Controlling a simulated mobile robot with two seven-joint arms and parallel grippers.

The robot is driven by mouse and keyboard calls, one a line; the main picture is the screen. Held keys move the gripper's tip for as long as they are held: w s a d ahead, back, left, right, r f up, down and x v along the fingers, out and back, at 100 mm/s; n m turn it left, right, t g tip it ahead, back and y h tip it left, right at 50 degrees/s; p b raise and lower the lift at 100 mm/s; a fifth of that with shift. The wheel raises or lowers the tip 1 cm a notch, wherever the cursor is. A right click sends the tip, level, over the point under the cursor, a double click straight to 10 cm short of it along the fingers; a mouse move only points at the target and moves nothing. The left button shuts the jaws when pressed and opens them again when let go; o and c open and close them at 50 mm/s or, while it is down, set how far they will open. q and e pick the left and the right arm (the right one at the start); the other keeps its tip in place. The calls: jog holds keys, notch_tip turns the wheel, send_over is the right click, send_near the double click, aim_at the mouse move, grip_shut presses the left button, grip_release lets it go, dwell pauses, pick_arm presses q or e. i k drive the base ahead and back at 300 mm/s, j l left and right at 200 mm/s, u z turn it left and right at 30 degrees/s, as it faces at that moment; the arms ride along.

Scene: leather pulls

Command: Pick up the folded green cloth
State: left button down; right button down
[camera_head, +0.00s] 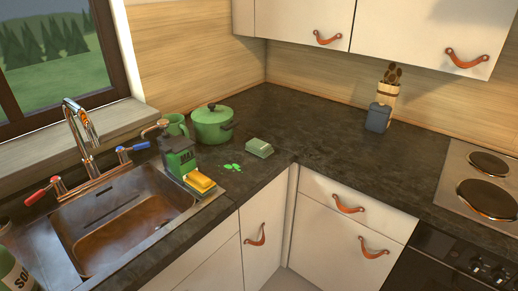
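A small folded green cloth (259,148) lies on the dark countertop (300,130), near the inner corner edge, right of the green pot (211,125). It looks like a flat, pale green block and nothing covers it. Neither of my grippers shows in the head view.
A green mug (176,126) stands left of the pot. A dark green caddy (178,155) and a yellow sponge (200,182) sit by the sink (120,215). Bright green patches (232,167) lie before the cloth. The counter right of it is clear up to a blue-grey container (378,118).

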aim_at(261, 149)
jog(key=i+l, duration=0.85)
jog(key=l, duration=0.2)
